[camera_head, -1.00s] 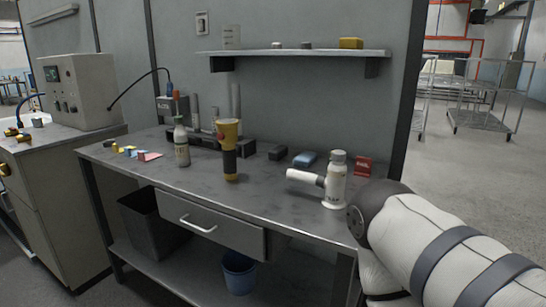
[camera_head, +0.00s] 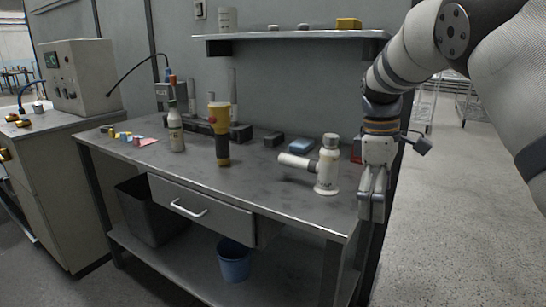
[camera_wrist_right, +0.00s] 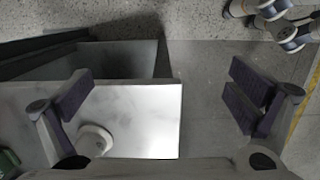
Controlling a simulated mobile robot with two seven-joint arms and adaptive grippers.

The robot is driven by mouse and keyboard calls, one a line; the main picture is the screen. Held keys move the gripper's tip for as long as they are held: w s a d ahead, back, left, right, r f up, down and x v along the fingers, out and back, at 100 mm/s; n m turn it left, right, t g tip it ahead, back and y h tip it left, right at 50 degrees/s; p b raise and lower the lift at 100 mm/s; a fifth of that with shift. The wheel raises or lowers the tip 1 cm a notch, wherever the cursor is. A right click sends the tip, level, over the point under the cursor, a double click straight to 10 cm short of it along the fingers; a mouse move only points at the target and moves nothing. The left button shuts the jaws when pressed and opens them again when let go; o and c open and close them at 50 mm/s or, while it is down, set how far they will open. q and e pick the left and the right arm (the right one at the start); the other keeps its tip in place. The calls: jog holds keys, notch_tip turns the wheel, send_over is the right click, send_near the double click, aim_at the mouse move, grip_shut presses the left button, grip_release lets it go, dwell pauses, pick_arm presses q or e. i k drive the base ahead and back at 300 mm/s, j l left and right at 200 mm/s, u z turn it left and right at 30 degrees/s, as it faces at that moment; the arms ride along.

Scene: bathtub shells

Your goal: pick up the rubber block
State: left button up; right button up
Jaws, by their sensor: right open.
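Several block-like things lie at the back of the grey workbench (camera_head: 245,185): a dark block (camera_head: 273,139), a longer dark block (camera_head: 241,133) and a blue block (camera_head: 301,146). I cannot tell by look which is the rubber one. My right gripper (camera_head: 373,200) hangs at the bench's right end, pointing down, to the right of the white bottle-like fixture and apart from the blocks. In the right wrist view my right gripper (camera_wrist_right: 160,100) is open with nothing between its fingers. My left gripper is not in view.
A shelf (camera_head: 290,36) overhangs the back. The bench front is clear.

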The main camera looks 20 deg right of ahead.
aim_at(272, 140)
jog(key=i, duration=2)
